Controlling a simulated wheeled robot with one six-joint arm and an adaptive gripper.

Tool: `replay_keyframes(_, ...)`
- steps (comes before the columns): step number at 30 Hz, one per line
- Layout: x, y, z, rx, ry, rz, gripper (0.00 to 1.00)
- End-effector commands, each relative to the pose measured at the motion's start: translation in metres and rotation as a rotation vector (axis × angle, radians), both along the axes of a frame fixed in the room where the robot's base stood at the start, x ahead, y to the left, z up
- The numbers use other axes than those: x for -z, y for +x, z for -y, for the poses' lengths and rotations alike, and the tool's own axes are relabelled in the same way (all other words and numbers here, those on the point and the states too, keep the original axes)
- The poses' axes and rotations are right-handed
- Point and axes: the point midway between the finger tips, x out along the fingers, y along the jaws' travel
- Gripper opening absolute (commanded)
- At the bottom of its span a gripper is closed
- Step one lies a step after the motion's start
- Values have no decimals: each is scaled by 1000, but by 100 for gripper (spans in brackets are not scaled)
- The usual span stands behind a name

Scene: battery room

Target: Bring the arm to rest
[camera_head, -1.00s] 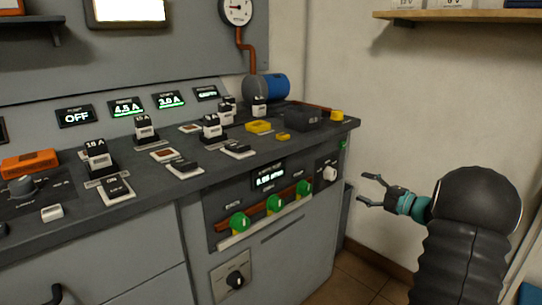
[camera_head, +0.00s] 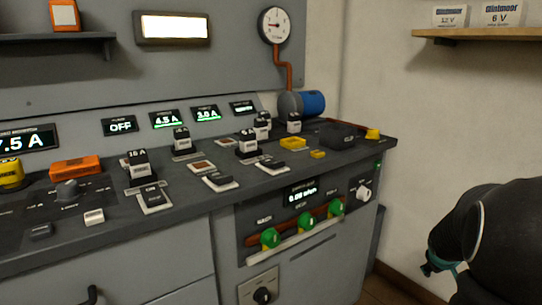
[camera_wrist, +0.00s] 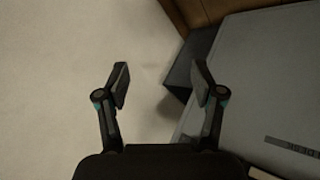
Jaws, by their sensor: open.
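My arm shows at the right edge of the head view as a dark rounded link with a teal band, in front of the pale wall. Past the fingers are the pale wall or floor and a grey cabinet side; I cannot tell the exact distance. The grey console (camera_head: 160,255) stands to the left of my arm in the head view, clear of it.
The console top holds several switches, an orange block (camera_head: 76,169), a yellow block (camera_head: 292,143) and a blue cylinder (camera_head: 312,102). Green knobs line its front. A wooden shelf (camera_head: 480,36) with boxes hangs at upper right.

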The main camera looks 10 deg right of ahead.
Motion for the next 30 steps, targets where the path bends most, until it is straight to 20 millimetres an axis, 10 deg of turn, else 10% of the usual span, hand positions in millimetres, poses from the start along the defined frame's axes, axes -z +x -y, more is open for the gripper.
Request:
replay_keyframes(18,-42,-169,-265,186,463,-169,68)
replay_keyframes(30,-85,-208,-343,-68,488,-12,68)
